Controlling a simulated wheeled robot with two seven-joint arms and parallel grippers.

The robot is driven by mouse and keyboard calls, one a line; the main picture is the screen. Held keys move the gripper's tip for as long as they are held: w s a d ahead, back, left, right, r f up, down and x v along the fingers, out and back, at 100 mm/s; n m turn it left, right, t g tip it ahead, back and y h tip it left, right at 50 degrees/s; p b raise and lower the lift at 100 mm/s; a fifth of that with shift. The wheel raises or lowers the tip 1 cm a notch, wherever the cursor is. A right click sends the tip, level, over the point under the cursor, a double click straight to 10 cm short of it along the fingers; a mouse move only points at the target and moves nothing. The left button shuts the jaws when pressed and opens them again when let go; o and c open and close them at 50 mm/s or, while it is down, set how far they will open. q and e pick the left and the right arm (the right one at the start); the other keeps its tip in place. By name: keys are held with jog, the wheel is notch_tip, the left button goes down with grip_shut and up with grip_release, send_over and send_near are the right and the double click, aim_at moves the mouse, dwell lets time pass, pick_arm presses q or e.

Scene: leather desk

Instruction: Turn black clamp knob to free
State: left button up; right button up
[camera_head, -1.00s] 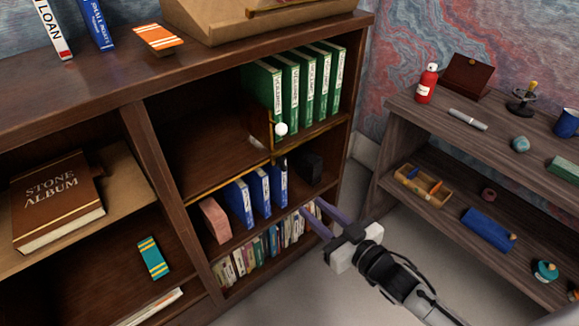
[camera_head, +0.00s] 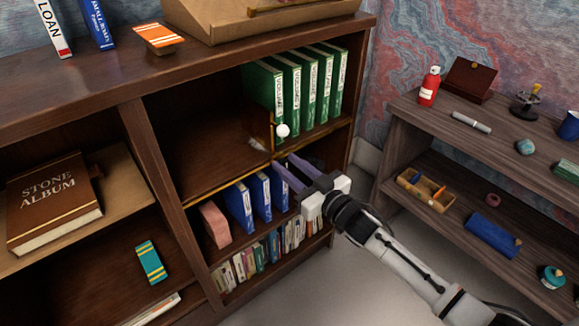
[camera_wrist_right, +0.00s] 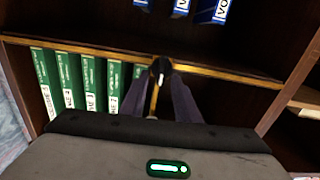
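A small black knob (camera_wrist_right: 160,67) with a pale mark sits at the gilt shelf edge, at the end of a thin brass post (camera_head: 272,132), in the right wrist view. In the head view I cannot pick the knob out clearly. My left gripper is out of view.
Green volumes (camera_head: 300,88) stand right of the post on the upper shelf; blue volumes (camera_head: 260,193) stand below. A dark object on the lower shelf is partly behind my right gripper. A side shelf (camera_head: 420,125) stands to the right. The upper shelf left of the post is mostly clear.

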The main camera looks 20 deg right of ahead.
jog(key=c, duration=0.7)
